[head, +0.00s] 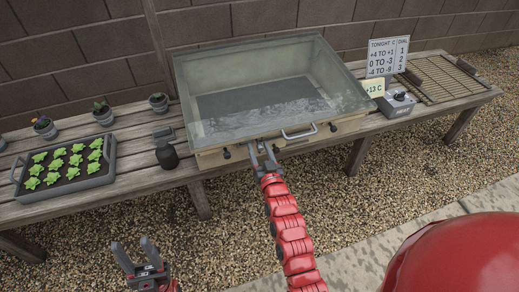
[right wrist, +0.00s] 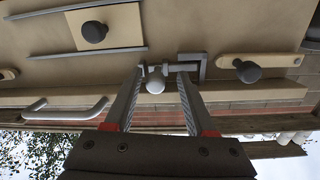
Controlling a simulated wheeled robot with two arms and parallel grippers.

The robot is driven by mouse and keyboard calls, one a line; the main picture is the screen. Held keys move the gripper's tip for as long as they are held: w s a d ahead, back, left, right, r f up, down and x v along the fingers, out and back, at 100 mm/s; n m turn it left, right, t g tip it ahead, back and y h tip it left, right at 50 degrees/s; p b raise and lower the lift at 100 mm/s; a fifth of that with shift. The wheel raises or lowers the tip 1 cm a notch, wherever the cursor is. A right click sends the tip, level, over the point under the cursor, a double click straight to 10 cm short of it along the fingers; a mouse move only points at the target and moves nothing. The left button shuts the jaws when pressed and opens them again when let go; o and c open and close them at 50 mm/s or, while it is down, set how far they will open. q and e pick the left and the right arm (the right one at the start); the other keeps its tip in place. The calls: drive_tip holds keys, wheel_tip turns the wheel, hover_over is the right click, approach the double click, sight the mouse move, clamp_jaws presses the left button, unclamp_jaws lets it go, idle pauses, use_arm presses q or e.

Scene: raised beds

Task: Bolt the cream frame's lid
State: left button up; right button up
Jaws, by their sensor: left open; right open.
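The cream frame (head: 215,159) stands on the bench with its glass lid (head: 250,115) lying down over it. The lid's silver handle (head: 300,132) is at the front; it also shows in the right wrist view (right wrist: 65,109). My right gripper (head: 262,152) is at the frame's front, left of the handle. In the right wrist view its open fingers (right wrist: 158,90) stand either side of a bolt with a pale round knob (right wrist: 155,84). A grey bracket (right wrist: 200,66) is beside the knob; I cannot tell whether the bolt sits in it. My left gripper (head: 138,256) is open and empty, low in front of the bench.
Black knobs (right wrist: 95,32) (right wrist: 247,72) sit on cream pieces beside the bolt. Gravel lies in front.

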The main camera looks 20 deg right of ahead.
drive_tip(key=s+p, duration=0.2)
drive_tip(key=s, duration=1.5)
drive_tip(key=shift+s+p, duration=0.2)
drive_tip(key=shift+p, duration=0.1)
drive_tip(key=shift+a, duration=0.1)
